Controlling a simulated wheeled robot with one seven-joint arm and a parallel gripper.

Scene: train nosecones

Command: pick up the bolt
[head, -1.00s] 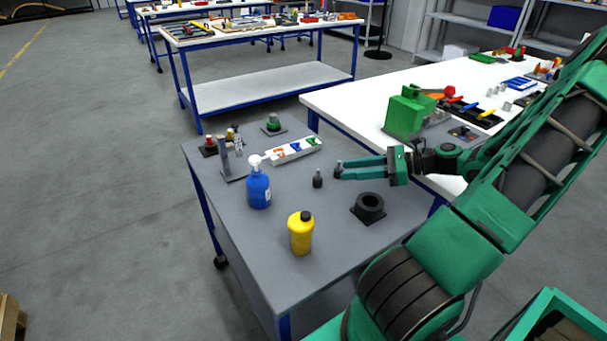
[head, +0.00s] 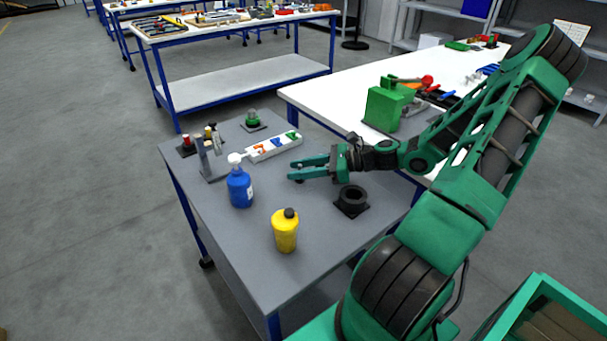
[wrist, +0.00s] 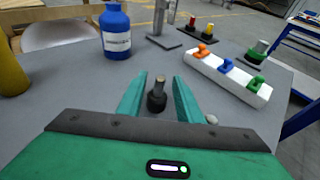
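The bolt (wrist: 157,96) is a small dark piece with a thicker lower part and a slim, lighter shank pointing up. It stands upright on the grey table (head: 225,255). In the wrist view it is between the two green fingers of my gripper (wrist: 158,80), with a gap visible on each side. In the head view my gripper (head: 292,171) reaches left, low over the table, with its fingers apart. There the fingers largely hide the bolt. My gripper is open and holds nothing.
A blue spray bottle (head: 240,190), a yellow bottle (head: 285,232) and a black ring-shaped part (head: 351,199) stand nearby. A white tray with coloured pieces (head: 259,153) lies beyond the fingers. The front left of the table is clear. A white workbench (head: 320,100) adjoins behind.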

